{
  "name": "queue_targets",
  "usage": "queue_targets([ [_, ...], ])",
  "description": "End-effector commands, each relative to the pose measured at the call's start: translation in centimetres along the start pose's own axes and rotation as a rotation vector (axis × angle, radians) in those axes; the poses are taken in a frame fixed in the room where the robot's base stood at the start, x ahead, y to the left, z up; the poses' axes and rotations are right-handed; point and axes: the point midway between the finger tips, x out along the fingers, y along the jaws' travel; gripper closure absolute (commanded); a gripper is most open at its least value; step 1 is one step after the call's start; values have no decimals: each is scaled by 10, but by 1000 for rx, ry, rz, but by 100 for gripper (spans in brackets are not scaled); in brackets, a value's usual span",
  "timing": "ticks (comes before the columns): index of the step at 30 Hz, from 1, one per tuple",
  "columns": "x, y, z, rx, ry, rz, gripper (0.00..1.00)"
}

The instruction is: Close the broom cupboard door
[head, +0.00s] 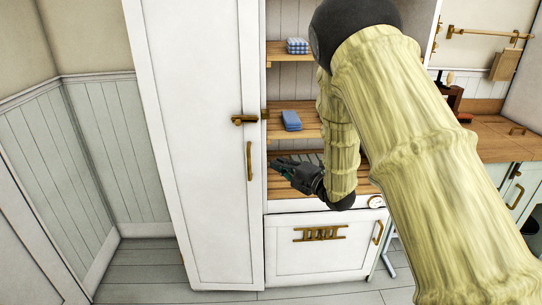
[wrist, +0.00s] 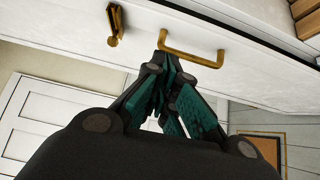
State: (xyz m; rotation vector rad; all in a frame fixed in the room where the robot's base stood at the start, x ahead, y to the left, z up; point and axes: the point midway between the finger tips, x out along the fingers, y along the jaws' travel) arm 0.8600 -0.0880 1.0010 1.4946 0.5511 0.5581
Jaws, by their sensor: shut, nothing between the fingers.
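The broom cupboard door (head: 195,150) is the tall white panel left of the open shelves in the head view. It carries a brass latch (head: 244,119) and an upright brass handle (head: 249,161) near its right side. Whether the door is fully flush with its frame I cannot tell. My gripper (head: 277,164) is just right of the handle, pointing left, in front of the shelves. In the wrist view the closed, empty fingertips (wrist: 165,68) appear just below the handle (wrist: 192,50); contact is unclear. The latch (wrist: 115,24) and white door surface (wrist: 240,60) also show there.
Wooden shelves (head: 292,108) hold folded blue cloths (head: 291,120). A white lower cupboard (head: 310,260) stands below them. My arm covers much of the right side. A wooden counter (head: 480,137) is at the far right. Floor at the left (head: 150,265) is clear.

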Motion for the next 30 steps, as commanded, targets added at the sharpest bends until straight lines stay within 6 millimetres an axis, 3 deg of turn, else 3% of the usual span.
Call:
queue_targets([
  [18, 95, 0, 0, 5, -2, -2, 100],
  [30, 120, -2, 27, 5, -3, -3, 100],
])
